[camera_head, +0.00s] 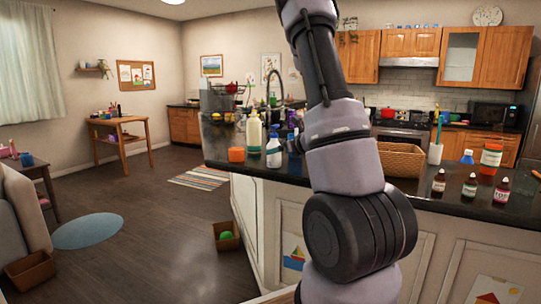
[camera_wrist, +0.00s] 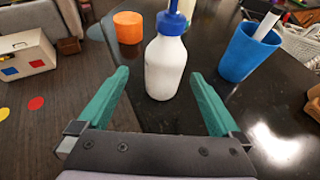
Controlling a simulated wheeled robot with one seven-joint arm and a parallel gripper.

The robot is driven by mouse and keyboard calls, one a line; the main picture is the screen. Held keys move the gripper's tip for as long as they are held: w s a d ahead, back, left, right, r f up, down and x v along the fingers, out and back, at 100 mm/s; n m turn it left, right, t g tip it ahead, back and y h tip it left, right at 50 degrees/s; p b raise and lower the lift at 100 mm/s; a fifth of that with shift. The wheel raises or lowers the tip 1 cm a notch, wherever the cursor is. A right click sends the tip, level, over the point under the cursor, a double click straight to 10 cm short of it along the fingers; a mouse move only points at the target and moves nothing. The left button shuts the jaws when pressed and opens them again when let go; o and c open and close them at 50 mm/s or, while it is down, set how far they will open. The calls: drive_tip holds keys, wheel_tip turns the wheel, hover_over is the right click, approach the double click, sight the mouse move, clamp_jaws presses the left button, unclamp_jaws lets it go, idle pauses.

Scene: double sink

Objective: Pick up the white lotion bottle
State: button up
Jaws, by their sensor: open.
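A white bottle (camera_wrist: 165,68) with a blue pump top stands upright on the dark counter. It also shows in the head view (camera_head: 273,154), left of my arm. In the wrist view, my gripper (camera_wrist: 160,76) is open, its two green fingers to the left and right of the bottle's body. The bottle is roughly centred between the fingertips, with visible gaps on both sides. The bottle's base is visible on the counter. My gripper cannot be made out in the head view.
An orange container (camera_wrist: 128,27) stands left of the bottle. A blue cup (camera_wrist: 248,52) holding a white object stands to the right. A taller cream pump bottle (camera_head: 253,133) is close behind. A wicker basket (camera_head: 402,160) and several small bottles stand farther right on the counter.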

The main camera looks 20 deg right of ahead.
drive_tip(key=x, duration=0.5)
drive_tip(key=shift+w+d+r, duration=0.3)
drive_tip(key=shift+w, duration=0.05)
clamp_jaws()
